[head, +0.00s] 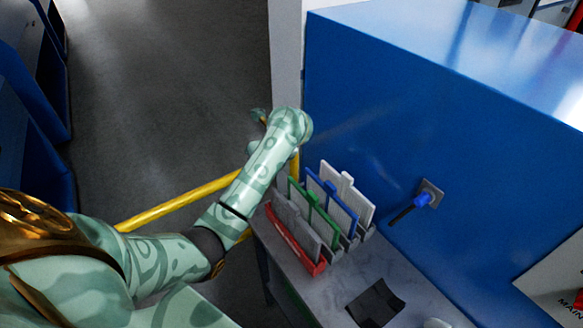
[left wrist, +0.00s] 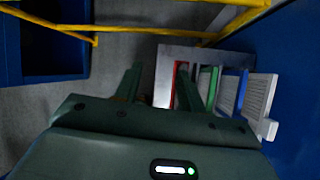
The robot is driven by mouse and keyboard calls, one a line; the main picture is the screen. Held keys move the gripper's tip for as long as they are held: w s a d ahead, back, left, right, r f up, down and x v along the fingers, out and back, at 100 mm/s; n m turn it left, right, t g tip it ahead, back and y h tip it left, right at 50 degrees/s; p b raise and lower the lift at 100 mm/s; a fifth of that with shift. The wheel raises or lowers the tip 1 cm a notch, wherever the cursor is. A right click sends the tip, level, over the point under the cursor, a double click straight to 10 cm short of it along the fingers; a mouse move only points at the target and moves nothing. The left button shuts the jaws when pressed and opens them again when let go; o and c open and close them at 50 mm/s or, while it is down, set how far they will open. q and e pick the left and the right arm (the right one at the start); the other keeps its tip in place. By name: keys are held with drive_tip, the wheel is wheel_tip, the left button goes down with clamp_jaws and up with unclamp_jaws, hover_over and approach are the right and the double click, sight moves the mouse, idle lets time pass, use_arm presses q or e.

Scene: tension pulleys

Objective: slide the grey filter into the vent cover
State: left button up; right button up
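The light grey filter (head: 349,196) stands upright at the back right of a row of coloured-framed panels. In the left wrist view the grey filter (left wrist: 260,95) is the rightmost panel, beside the blue wall. My left gripper (left wrist: 158,84) is open, with nothing seen between its fingers. It hangs above and to the left of the row, its right finger overlapping the red end in that view. In the head view, my left forearm and wrist mostly hide it. My right gripper is in neither view. I cannot make out a vent cover for certain.
Blue-framed (head: 340,212), green-framed (head: 322,218) and red-edged (head: 297,243) panels stand in front of the grey one on a grey table (head: 345,270). A black flat piece (head: 375,303) lies there. A blue cabinet (head: 400,110) carries a handle (head: 424,198). Yellow rails (head: 180,200) run left.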

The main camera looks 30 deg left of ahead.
sight(291, 213)
use_arm(q)
drive_tip(key=d+n+h, duration=0.2)
drive_tip(key=d+h, duration=0.4)
drive_tip(key=d, duration=0.3)
drive_tip(key=shift+g, duration=0.4)
drive_tip(key=f+b, duration=0.2)
drive_tip(key=f, duration=0.2)
drive_tip(key=f+b, duration=0.3)
drive_tip(key=f, duration=0.2)
drive_tip(key=f+b, duration=0.3)
drive_tip(key=f, duration=0.2)
drive_tip(key=shift+w+a+f, duration=0.15)
drive_tip(key=shift+w+a, duration=0.05)
drive_tip(key=shift+w, duration=0.15)
drive_tip(key=shift+f, duration=0.45)
clamp_jaws()
